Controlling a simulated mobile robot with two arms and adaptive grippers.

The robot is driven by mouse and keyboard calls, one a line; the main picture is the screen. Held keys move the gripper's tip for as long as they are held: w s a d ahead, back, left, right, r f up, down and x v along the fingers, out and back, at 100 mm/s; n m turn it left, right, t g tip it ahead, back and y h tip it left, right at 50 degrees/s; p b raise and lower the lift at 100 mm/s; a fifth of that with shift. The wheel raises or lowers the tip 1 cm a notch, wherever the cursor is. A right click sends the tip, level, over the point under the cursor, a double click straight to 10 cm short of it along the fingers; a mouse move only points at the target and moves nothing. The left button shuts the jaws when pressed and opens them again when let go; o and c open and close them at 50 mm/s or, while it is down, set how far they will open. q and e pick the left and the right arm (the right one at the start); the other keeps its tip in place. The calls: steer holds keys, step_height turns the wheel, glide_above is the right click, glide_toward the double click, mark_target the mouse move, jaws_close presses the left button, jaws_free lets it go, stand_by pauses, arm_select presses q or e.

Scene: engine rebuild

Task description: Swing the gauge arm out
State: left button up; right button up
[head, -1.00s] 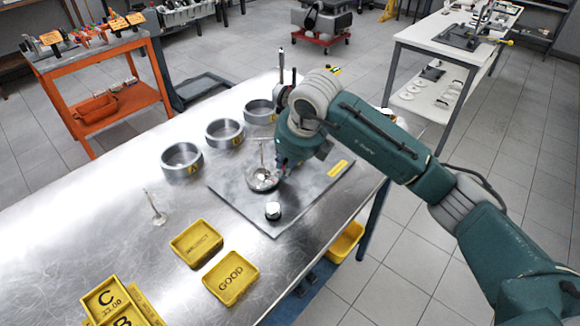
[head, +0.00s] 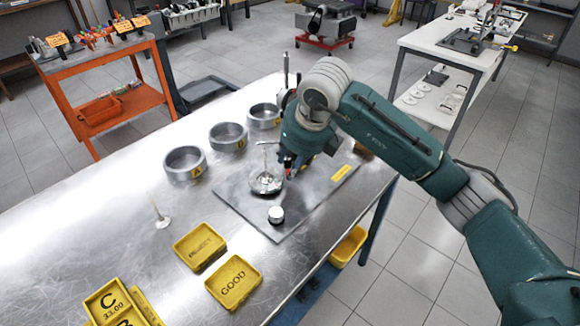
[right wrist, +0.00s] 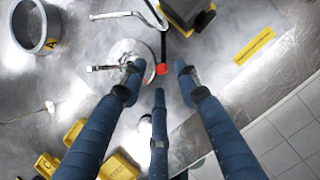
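My right gripper (right wrist: 159,82) is open, with its dark blue fingers spread. Its tips lie around and just below a small red knob (right wrist: 161,69) in the right wrist view, with gaps at the sides. The knob ends a short dark lever that runs up to a bent metal rod (right wrist: 130,14), which looks like the gauge arm. A round shiny metal part (right wrist: 128,60) lies beneath the rod, left of the fingers. My left gripper is out of view.
The round part sits on a grey plate (head: 320,190) with a metal knob (head: 276,214) at its front. Metal rings (head: 185,164) stand to the left. Yellow trays (head: 234,283) and a small upright valve-like piece (head: 160,217) are nearer. Bare tabletop (head: 90,215) lies left.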

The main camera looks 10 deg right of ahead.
steer(key=v, duration=0.8)
steer(key=shift+r, duration=0.35)
steer(key=shift+s+f, duration=0.1)
